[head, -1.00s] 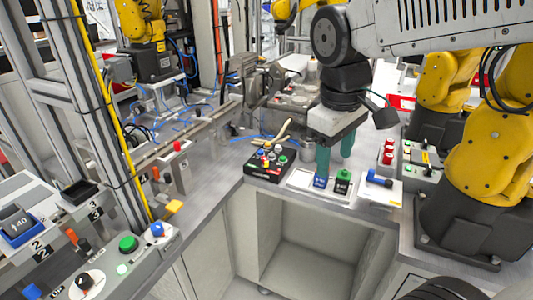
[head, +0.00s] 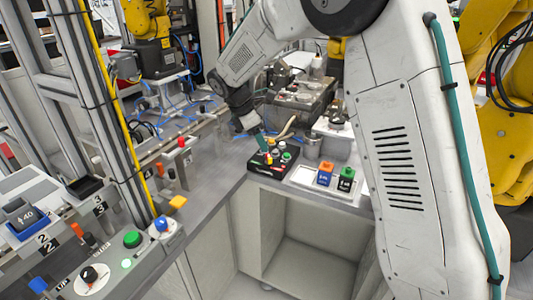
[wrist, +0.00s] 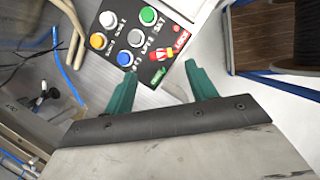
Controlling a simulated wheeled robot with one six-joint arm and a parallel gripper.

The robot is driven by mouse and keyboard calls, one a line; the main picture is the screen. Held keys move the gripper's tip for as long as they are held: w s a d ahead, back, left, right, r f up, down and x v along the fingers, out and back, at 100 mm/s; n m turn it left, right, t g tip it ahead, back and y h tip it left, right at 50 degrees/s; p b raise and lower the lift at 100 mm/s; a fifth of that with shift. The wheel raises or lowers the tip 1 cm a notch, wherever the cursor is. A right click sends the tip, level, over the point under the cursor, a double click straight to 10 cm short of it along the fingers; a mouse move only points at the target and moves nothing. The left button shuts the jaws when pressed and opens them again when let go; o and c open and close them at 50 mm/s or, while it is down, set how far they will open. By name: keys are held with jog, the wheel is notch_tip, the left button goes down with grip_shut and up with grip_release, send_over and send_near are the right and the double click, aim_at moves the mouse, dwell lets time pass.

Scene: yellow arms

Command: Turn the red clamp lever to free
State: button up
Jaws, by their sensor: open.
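The red clamp lever (wrist: 160,54) is on the black control box (wrist: 120,38), near its lower right end in the wrist view. It lies beside a red label and a green label whose words I cannot read surely. The box stands on the bench in the head view (head: 254,165), where I cannot make out the lever clearly. My gripper (wrist: 160,72) is open, its two teal fingers apart and empty, with the lever just beyond the gap between the tips. In the head view my gripper (head: 261,141) is over the back left of the box; contact cannot be told.
Several coloured buttons, among them a blue one (wrist: 123,58), sit close to the lever. A white tray (head: 345,192) with an orange-topped block (head: 325,172) and a green-topped block (head: 346,178) is right of the box.

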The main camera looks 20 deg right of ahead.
aim_at(269, 156)
jog(key=x, duration=0.6)
jog(key=shift+d+f, duration=0.2)
jog(key=c, duration=1)
